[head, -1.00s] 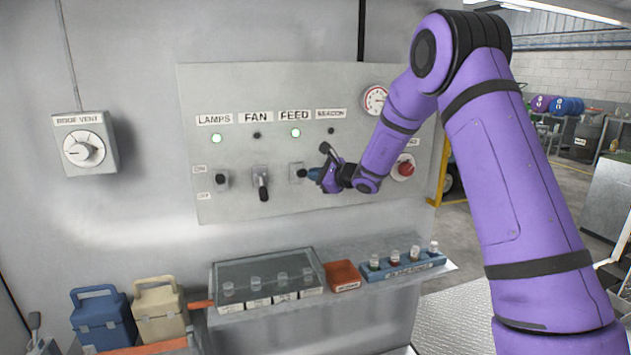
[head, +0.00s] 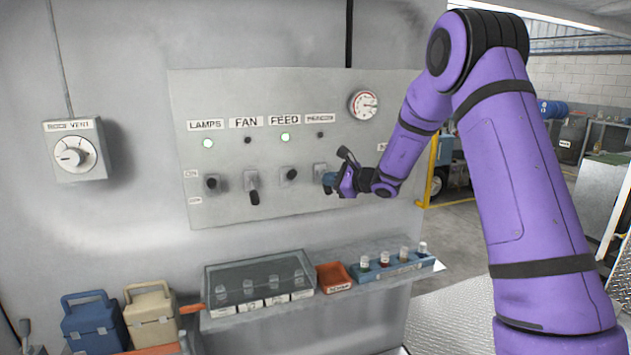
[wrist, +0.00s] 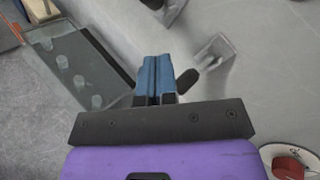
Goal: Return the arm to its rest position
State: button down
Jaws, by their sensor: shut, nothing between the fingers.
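My gripper (head: 329,181) is in front of the right part of the grey switch panel (head: 225,100), just beside the BEACON switch (head: 320,170). It is shut and empty. In the wrist view its blue fingers (wrist: 153,78) are together, with a switch's black lever (wrist: 187,80) close on their right. I cannot tell whether they touch. My purple arm reaches in from the right of the head view, bent high at the elbow. The BEACON switch is partly hidden by the gripper.
The LAMPS (head: 208,143) and FEED (head: 285,136) lights are green; FAN and BEACON lights are dark. A shelf below holds a clear-lidded case (head: 258,278), a red tray (head: 334,278) and a blue vial rack (head: 395,271).

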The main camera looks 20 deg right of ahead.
jog(key=r+v, duration=0.1)
jog(key=v, duration=0.4)
jog(key=s+a+r+n+g, duration=0.3)
jog(key=s+a+n, duration=0.1)
jog(key=s, duration=0.4)
jog(key=s+a+r+n+g, duration=0.2)
jog(key=s+a+r+n, duration=0.15)
jog(key=s, duration=0.35)
jog(key=s+a+r+n+g, duration=0.3)
jog(key=s+a+n, duration=0.15)
jog(key=s, duration=0.35)
jog(key=s+d+n+h, duration=0.3)
jog(key=s+n+h, duration=0.1)
jog(key=s, duration=0.7)
jog(key=s+d+n+h, duration=0.3)
jog(key=s+n+h, duration=0.2)
jog(key=s, duration=0.7)
jog(key=shift+s+d, duration=0.15)
jog(key=shift+d, duration=0.15)
jog(key=shift+f, duration=0.1)
